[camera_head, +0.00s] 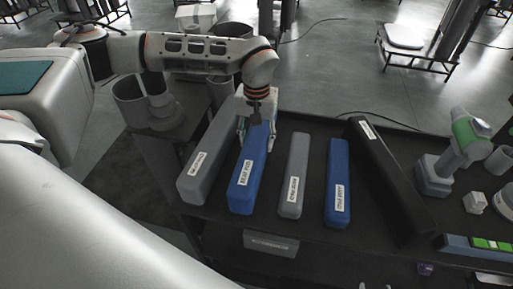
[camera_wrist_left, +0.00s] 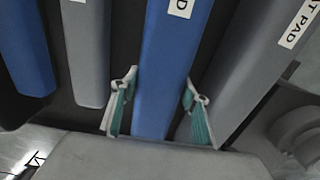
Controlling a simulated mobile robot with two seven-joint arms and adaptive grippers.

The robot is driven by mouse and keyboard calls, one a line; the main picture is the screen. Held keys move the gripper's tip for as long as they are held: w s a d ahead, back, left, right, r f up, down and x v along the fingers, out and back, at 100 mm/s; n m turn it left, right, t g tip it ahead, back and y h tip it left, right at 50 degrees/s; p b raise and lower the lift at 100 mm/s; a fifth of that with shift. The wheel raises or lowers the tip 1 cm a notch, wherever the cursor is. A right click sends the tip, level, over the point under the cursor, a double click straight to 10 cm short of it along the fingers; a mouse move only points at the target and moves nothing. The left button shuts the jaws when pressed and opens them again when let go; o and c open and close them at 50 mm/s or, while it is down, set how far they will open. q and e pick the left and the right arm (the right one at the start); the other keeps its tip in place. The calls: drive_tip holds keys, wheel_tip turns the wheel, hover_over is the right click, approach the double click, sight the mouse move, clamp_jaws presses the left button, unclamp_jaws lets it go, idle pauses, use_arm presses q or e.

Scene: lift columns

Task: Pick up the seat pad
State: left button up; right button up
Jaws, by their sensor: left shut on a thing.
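My left gripper (camera_head: 256,130) comes down over the far end of a long blue pad (camera_head: 245,180). In the left wrist view, its two teal-lined fingers (camera_wrist_left: 158,108) stand on either side of that blue pad (camera_wrist_left: 168,70), shut on it. The pad lies with the others on the dark bench top. A grey pad (camera_head: 207,160) lies beside it on the left; its label, partly cut off in the left wrist view, ends in "T PAD" (camera_wrist_left: 300,22), which fits the seat pad. The blue pad's label is too small to read surely. My right gripper is out of view.
A narrower grey bar (camera_head: 293,175), a blue bar (camera_head: 338,180) and a long black bar (camera_head: 390,180) lie to the right on the dark bench (camera_head: 315,228). A green and grey device (camera_head: 462,140) stands at far right. Narrow gaps separate the pads.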

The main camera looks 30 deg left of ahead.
use_arm(q)
drive_tip(key=shift+r, duration=0.2)
drive_tip(key=shift+r, duration=0.6)
wheel_tip(320, 180, up, 24)
drive_tip(key=p, duration=0.4)
drive_tip(key=shift+r, duration=0.25)
idle(0.4)
